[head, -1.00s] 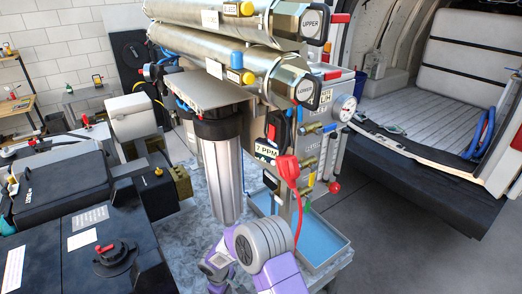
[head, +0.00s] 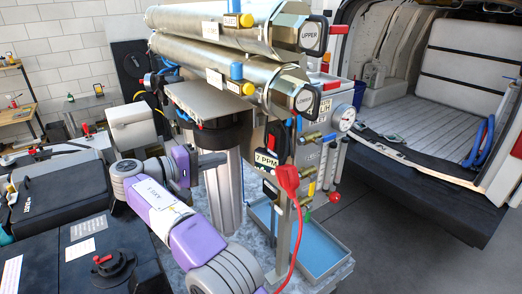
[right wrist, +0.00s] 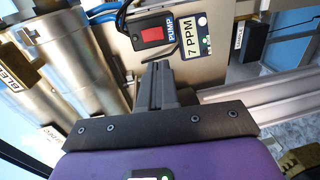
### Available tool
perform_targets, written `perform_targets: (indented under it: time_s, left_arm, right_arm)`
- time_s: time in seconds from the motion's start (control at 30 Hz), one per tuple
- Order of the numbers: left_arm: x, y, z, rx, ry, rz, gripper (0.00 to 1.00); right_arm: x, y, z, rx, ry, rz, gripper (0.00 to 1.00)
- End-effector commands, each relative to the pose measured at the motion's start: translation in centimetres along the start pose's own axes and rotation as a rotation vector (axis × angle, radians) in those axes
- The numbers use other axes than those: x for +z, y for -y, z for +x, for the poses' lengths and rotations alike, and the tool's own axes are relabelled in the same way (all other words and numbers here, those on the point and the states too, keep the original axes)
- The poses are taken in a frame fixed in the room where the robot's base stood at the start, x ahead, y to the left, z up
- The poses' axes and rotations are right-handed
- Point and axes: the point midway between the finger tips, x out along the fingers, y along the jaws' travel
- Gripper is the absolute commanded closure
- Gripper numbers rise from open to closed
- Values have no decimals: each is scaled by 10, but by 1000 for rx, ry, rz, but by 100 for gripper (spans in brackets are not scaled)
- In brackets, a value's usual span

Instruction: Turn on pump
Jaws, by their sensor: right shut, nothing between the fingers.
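The pump switch (right wrist: 152,34) is a black box with a red rocker and a blue PUMP label, at the top middle of the right wrist view. In the head view the switch (head: 273,137) is small and partly hidden, just above the 7 PPM meter. My right gripper (right wrist: 158,70) is shut and empty, its fingertips pointing at the panel just below the switch, with a visible gap to the rocker. In the head view my purple right arm reaches up to the filter housing, and its fingertips are hidden. I cannot tell the rocker's position. My left gripper is not in view.
The 7 PPM meter (right wrist: 198,45) sits beside the switch. A clear filter housing (head: 224,190) and two steel membrane tubes (head: 215,65) are close to my arm. A red plug with cable (head: 287,178) hangs at right. A blue tray (head: 310,245) lies below.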

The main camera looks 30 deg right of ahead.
Motion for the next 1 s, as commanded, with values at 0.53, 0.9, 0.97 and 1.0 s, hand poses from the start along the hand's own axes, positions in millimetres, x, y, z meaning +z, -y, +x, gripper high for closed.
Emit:
perform_targets:
  time_s: [0.53, 0.9, 0.97, 1.0]
  left_arm:
    - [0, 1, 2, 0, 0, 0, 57]
    - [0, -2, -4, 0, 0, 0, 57]
    - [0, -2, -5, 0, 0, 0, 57]
    - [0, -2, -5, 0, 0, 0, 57]
  right_arm:
    - [0, 0, 74, -3, 4, -2, 100]
    - [0, 0, 133, -3, 1, -3, 100]
    - [0, 0, 137, -3, 0, -2, 100]
    - [0, 1, 139, -3, 0, -2, 100]
